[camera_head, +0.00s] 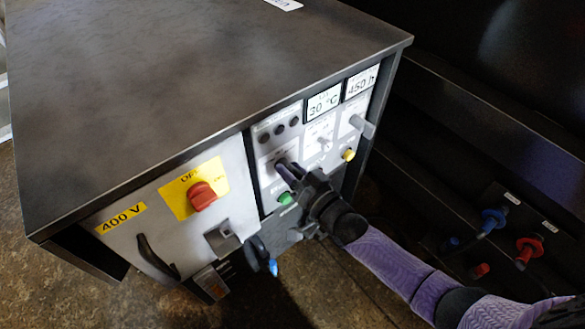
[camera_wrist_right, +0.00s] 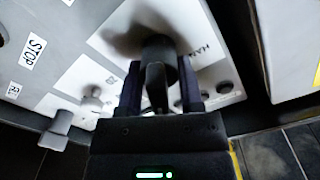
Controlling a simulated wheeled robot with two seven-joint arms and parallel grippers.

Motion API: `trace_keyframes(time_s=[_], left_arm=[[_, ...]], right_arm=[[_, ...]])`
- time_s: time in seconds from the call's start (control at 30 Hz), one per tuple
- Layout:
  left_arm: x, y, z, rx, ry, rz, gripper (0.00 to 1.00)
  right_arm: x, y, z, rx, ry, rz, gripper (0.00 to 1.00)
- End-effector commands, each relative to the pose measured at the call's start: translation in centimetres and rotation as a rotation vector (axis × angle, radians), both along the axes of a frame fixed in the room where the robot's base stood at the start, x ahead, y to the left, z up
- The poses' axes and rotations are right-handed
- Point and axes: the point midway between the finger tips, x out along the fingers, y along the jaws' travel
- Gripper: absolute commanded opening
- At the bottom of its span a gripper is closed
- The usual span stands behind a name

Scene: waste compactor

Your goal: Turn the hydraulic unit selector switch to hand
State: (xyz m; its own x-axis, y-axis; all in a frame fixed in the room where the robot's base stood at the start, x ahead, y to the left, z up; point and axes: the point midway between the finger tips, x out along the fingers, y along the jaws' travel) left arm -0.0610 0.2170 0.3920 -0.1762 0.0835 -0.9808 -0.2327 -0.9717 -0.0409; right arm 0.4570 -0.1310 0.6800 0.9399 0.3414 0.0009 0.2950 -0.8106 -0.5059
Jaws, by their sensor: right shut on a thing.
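The hydraulic unit selector switch (camera_wrist_right: 158,72) is a dark knob on a light panel plate, with a HAND label beside it in the wrist view. My right gripper (camera_wrist_right: 160,90) is shut on this knob, with one finger on each side. In the head view my right gripper (camera_head: 287,172) reaches the panel from the lower right and hides most of the knob. Which mark the knob points to cannot be told. My left gripper is not in view.
The grey cabinet front has a red rotary switch (camera_head: 202,195) on a yellow plate, a green button (camera_head: 285,198), a yellow button (camera_head: 348,155) and two displays (camera_head: 323,101). Another grey knob (camera_head: 362,126) juts out at right. Blue and red fittings (camera_head: 493,219) stand at far right.

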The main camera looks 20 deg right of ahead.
Motion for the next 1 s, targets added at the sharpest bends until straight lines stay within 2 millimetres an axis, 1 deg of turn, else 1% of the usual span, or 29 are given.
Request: trace_keyframes(time_s=[0.4, 0.73, 1.0], left_arm=[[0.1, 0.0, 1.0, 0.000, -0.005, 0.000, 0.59], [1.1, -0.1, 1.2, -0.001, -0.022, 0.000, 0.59], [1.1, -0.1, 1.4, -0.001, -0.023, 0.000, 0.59]], right_arm=[[-0.1, 0.2, 0.1, -0.369, -0.130, -0.001, 0.00], [-0.2, 0.4, 0.0, -0.664, -0.238, 0.000, 0.00], [-0.2, 0.5, -0.1, -0.899, -0.322, 0.001, 0.00]])
